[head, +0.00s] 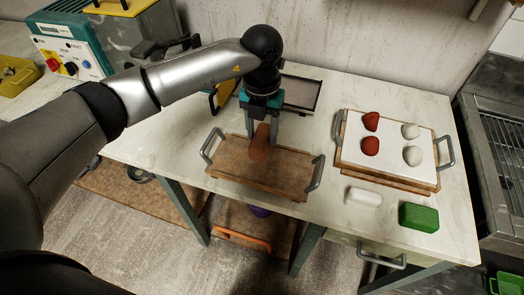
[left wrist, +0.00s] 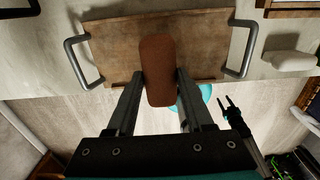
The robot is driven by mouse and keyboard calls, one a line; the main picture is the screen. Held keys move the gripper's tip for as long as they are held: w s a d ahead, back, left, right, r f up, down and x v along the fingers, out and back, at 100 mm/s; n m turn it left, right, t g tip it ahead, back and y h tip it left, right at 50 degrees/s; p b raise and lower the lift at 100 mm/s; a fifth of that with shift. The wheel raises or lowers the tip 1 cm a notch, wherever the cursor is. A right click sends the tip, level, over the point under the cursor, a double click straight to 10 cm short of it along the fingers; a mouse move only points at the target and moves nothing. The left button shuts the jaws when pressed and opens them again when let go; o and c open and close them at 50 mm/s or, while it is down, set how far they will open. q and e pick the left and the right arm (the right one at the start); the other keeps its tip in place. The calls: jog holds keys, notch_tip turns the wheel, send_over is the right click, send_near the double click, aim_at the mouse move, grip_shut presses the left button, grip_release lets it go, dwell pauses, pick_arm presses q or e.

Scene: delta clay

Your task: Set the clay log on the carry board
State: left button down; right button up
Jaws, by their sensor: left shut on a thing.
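The clay log (head: 259,146) is a reddish-brown rounded bar. My left gripper (head: 262,134) is shut on it, with one finger on each side. In the left wrist view the log (left wrist: 158,70) sits between the fingertips (left wrist: 158,88) and covers part of the board's near edge. The carry board (head: 235,172) is brown wood with a grey handle at each end; it also shows in the left wrist view (left wrist: 112,45). The log is over the board's middle and appears raised; contact is hard to tell. My right gripper is not in the head view.
A white slab on a second handled board (head: 355,155) stands at right, bearing red and pale lumps. A white bar (head: 363,197) and a green block (head: 418,217) lie in front of it. A dark-rimmed tray (head: 300,94) is behind my left gripper. The table's front edge is close.

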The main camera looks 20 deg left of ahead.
aim_at(262, 136)
pick_arm(q)
jog(key=shift+f+b, duration=0.35)
jog(key=shift+f, duration=2.9)
jog(key=shift+f, duration=0.15)
jog(key=shift+c, duration=1.4)
grip_release()
jog(key=shift+r, duration=0.3)
notch_tip(262, 136, up, 12)
jog(key=shift+f+p, duration=0.15)
jog(key=shift+p, duration=0.6)
